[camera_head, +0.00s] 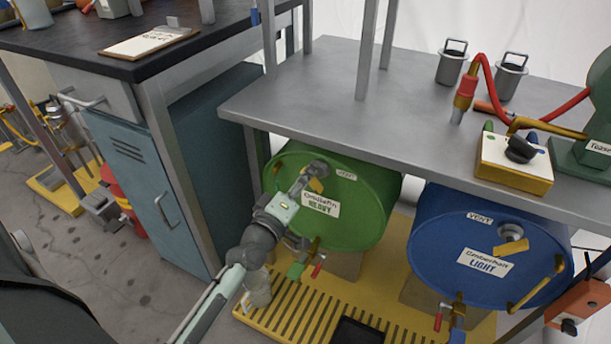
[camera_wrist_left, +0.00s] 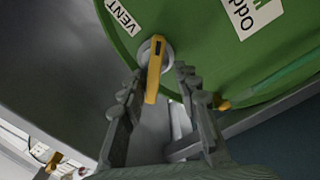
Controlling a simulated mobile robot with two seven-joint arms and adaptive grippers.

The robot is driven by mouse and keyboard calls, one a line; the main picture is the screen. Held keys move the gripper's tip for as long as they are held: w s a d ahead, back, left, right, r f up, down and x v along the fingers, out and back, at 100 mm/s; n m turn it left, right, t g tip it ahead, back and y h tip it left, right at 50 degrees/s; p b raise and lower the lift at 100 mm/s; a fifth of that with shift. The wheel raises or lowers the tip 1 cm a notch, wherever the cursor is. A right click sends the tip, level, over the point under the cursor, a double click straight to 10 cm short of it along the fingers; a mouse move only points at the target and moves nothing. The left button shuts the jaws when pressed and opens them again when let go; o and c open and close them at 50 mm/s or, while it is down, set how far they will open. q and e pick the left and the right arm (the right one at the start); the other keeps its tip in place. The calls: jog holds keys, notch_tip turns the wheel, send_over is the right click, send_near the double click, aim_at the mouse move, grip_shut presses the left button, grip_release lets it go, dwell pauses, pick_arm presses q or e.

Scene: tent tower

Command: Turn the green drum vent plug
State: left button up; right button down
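The green drum (camera_head: 365,205) lies on its side under the grey bench, its round face marked VENT and HEAVY. It also fills the top of the left wrist view (camera_wrist_left: 200,50). Its vent plug, a pale round boss with a yellow lever handle (camera_wrist_left: 154,70), sits beside the VENT label; in the head view the handle (camera_head: 316,185) is partly hidden by my gripper. My left gripper (camera_head: 312,176) is at the plug. In the left wrist view its fingers (camera_wrist_left: 160,76) are apart, one on each side of the handle, with visible gaps. My right gripper is not in view.
A blue drum (camera_head: 455,225) marked LIGHT, with its own yellow vent handle, lies to the right. Both drums are above a slatted yellow tray (camera_head: 290,310). The grey bench top (camera_head: 330,95) overhangs the drums closely. A teal cabinet (camera_head: 140,185) stands left of my arm.

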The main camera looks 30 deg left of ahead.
pick_arm(q)
jog(key=shift+a+r, duration=0.1)
jog(key=shift+r, duration=0.05)
jog(key=s, duration=1.2)
jog(key=shift+d, duration=0.35)
jog(key=shift+o, duration=0.3)
